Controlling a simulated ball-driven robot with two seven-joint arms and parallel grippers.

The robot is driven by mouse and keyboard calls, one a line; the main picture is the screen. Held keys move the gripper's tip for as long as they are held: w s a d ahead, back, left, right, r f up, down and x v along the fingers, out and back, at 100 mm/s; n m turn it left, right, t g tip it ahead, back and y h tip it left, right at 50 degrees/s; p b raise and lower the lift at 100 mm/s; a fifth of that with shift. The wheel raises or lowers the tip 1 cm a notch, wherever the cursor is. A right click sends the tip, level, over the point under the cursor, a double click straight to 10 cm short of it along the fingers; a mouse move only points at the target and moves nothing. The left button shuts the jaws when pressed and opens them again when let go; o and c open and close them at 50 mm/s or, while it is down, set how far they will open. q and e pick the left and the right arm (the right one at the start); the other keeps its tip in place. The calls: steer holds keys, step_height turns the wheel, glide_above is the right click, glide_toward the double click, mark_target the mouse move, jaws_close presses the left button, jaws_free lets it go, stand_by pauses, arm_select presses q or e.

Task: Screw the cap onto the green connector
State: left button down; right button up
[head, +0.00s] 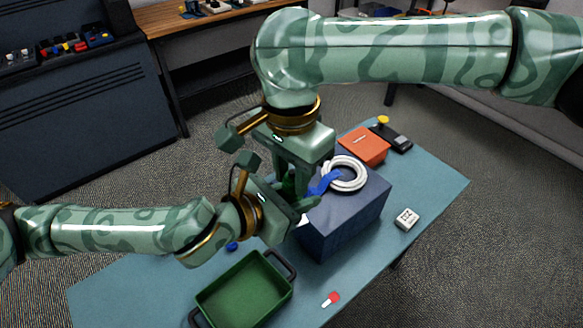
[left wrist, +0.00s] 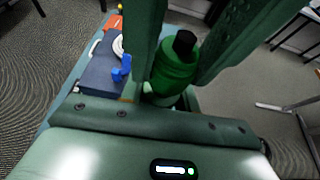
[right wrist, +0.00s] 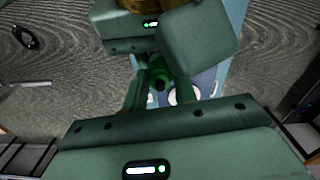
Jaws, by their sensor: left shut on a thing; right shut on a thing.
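The green connector (left wrist: 175,70) is a stepped green cylinder with a black end. It stands between green fingers in the left wrist view. My left gripper (left wrist: 170,95) is shut on it. My right gripper (right wrist: 159,92) comes down from above and meets the left one, shut on a small piece, apparently the cap. That piece is mostly hidden by fingers. The right wrist view shows a dark green round part (right wrist: 160,72) between the fingers. I cannot tell whether cap and connector touch. In the head view both grippers overlap at the left edge of a dark blue box (head: 345,222).
A white cable coil (head: 349,174) with a blue clip (head: 322,182) lies on the box. A green tray (head: 246,290) stands in front, an orange box (head: 364,146) behind. A white block (head: 406,218) and a red-and-white piece (head: 331,299) lie on the blue table (head: 440,185).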

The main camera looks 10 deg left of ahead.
steer(key=shift+f, duration=0.6)
stand_by(0.3)
steer(key=m, duration=0.3)
steer(key=shift+m, duration=0.3)
steer(key=o, duration=0.9)
steer(key=shift+r, duration=0.15)
